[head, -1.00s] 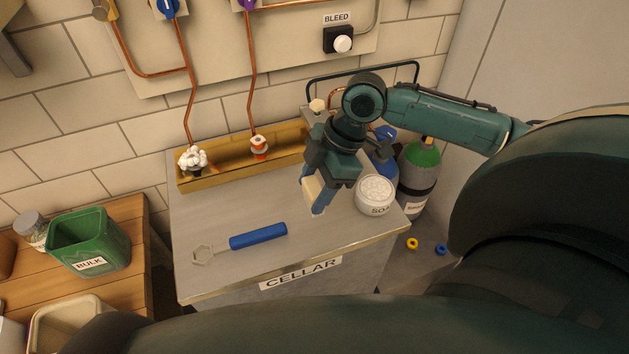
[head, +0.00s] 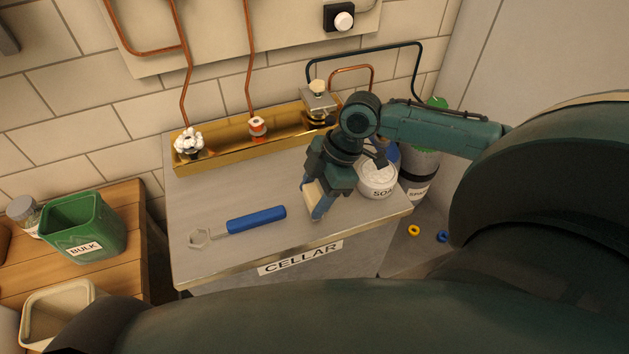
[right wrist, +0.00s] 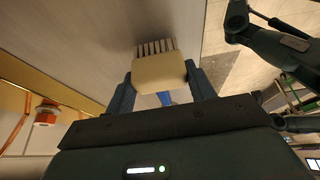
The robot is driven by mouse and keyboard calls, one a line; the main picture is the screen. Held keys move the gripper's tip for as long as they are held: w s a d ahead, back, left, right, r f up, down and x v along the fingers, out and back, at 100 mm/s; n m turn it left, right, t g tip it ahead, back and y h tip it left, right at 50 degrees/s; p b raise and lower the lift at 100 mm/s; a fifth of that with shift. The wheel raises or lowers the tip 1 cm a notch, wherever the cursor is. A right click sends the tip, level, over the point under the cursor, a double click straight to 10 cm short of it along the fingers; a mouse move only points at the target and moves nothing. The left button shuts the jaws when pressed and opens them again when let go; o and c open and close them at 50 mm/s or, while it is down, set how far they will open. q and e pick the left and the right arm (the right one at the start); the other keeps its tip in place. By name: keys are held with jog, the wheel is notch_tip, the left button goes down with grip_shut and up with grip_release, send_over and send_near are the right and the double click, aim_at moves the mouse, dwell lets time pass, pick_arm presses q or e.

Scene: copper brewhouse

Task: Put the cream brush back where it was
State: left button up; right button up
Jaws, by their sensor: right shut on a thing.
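The cream brush (head: 311,193) is between the fingers of my right gripper (head: 314,206), which is shut on it. They are over the right part of the metal bench top (head: 235,188), near its front edge. In the right wrist view, the cream block of the brush (right wrist: 159,73) sits between the two fingers, with its bristles pointing away from the gripper. I cannot tell whether the brush touches the bench. My left gripper is not in view.
A wrench with a blue handle (head: 257,219) lies left of the gripper. A white soap tub (head: 377,182) stands close on its right. A brass trough (head: 222,148) with several fittings runs along the back. A green bulk bin (head: 88,226) stands on the wooden table.

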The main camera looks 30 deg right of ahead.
jog(key=shift+f, duration=0.4)
dwell(0.5)
jog(key=o, duration=0.9)
jog(key=o, duration=0.6)
jog(key=shift+c, duration=0.2)
